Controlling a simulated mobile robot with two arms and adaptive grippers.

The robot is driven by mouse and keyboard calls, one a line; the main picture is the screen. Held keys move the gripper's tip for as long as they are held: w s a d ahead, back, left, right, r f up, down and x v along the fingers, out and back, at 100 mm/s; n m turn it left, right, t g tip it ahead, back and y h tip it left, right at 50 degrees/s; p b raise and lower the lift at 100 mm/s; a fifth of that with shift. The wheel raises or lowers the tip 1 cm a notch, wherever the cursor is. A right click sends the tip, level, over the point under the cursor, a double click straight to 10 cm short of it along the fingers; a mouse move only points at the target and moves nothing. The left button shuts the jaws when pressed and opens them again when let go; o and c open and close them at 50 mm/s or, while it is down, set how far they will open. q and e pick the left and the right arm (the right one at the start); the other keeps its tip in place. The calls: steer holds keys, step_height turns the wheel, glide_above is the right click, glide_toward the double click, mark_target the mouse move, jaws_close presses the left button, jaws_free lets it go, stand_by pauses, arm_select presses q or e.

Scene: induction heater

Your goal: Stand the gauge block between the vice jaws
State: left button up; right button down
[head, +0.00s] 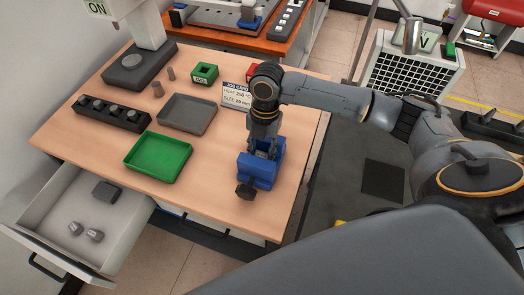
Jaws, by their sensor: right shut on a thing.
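The blue vice (258,171) stands near the right front part of the wooden table, with its dark screw knob facing the front. My right gripper (264,146) points down over the vice, with its fingertips at the jaws. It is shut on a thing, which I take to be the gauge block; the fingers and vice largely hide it. I cannot tell whether the block touches the vice floor or stands upright. My left gripper is not in view.
A green tray (158,175), a grey tray (187,127) and a dark rack (113,119) lie left of the vice. A small sign (237,95) stands behind it. An open drawer (62,204) juts out at front left, holding a dark block and metal parts.

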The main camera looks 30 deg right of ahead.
steer(key=shift+f, duration=0.6)
steer(key=shift+f, duration=0.1)
steer(key=c, duration=0.8)
jaws_free()
steer(key=shift+c, duration=0.2)
step_height(320, 180, up, 12)
steer(key=w+d+b, duration=0.1)
steer(key=b, duration=0.1)
steer(key=shift+d, duration=0.15)
